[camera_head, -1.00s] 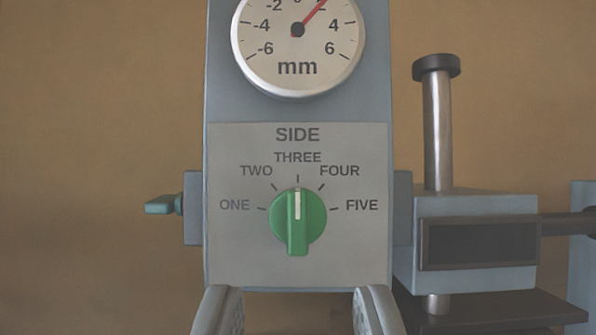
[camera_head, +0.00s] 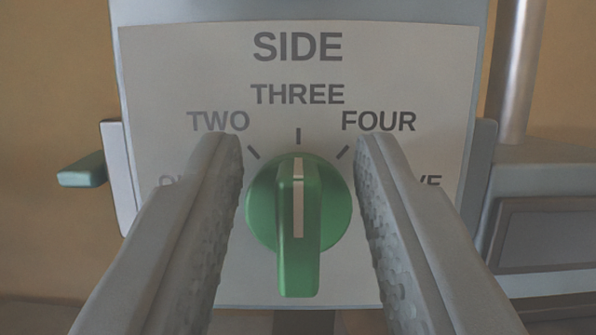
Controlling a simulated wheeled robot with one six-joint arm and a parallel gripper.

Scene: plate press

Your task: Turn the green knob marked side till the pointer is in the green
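The green knob (camera_head: 298,225) sits on the grey plate (camera_head: 440,60) marked SIDE. Its white line points straight up at THREE. My gripper (camera_head: 298,155) is open, with one finger to the left and one to the right of the knob. Clear gaps show between the fingers and the knob's raised bar. The fingers partly cover the words ONE and FIVE. The dial with its pointer is out of view now.
A small green handle (camera_head: 82,171) sticks out on the left side of the post. A metal rod (camera_head: 515,75) and a grey block (camera_head: 550,165) with a dark panel stand at the right.

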